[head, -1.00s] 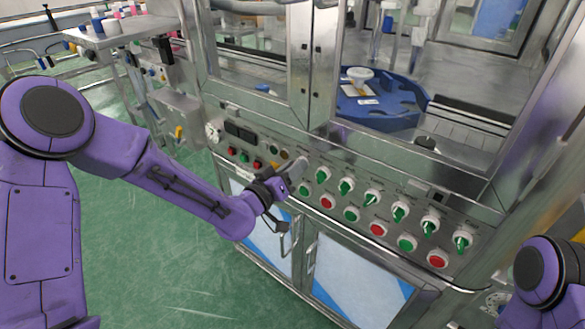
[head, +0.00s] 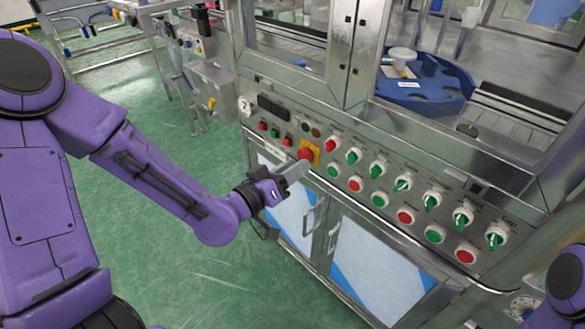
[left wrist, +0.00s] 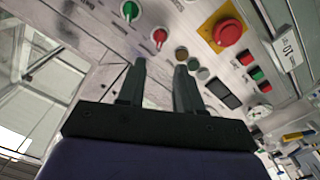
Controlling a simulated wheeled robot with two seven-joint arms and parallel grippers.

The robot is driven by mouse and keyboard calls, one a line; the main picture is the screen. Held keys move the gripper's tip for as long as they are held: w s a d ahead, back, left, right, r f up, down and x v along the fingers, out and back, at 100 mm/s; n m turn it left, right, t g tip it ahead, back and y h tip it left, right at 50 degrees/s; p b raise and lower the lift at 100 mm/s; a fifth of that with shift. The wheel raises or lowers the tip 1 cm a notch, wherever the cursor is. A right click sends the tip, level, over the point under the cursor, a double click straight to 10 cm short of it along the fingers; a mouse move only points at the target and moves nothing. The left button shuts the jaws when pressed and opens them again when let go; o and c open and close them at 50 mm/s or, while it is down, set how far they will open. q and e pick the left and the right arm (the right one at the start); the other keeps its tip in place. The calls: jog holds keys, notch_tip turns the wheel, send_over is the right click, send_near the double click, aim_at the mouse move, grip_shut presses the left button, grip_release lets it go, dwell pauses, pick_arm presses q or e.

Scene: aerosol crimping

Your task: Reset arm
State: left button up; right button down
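My left arm reaches in from the left in the head view. Its gripper (head: 292,172) is in front of the machine's control panel, beside the red mushroom button on a yellow plate (head: 306,154). In the left wrist view the two dark fingers of the gripper (left wrist: 160,72) stand apart with nothing between them. The red mushroom button (left wrist: 228,33) shows there up and to the right of the fingers, apart from them. My right gripper is out of view; only a purple part of that arm shows at the lower right.
The control panel (head: 470,190) carries several green and red buttons and knobs. Cabinet doors with handles (head: 335,232) are below it. A blue fixture (head: 435,88) sits behind the machine's frame. A side bench (head: 100,15) stands at the back left. Green floor (head: 140,240) is open at lower left.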

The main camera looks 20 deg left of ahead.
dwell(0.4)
pick_arm(q)
jog(key=s+a+f+n+g+y+p, duration=0.1)
jog(key=s+a+f+n+g+y, duration=0.25)
jog(key=f, duration=0.65)
jog(key=s+a+f+n+g+y+p, duration=0.1)
jog(key=s+a+f+n+g+y, duration=0.3)
jog(key=f, duration=0.5)
jog(key=s+a+f+m+g+y, duration=0.1)
jog(key=s+f+g, duration=0.2)
jog(key=s+f, duration=0.3)
jog(key=s+a+f+m+g+y+p, duration=0.1)
jog(key=s+f, duration=0.4)
jog(key=s, duration=0.8)
jog(key=shift+s+f+m+g+p, duration=0.35)
jog(key=shift+f+m+g, duration=0.1)
jog(key=shift+g, duration=0.7)
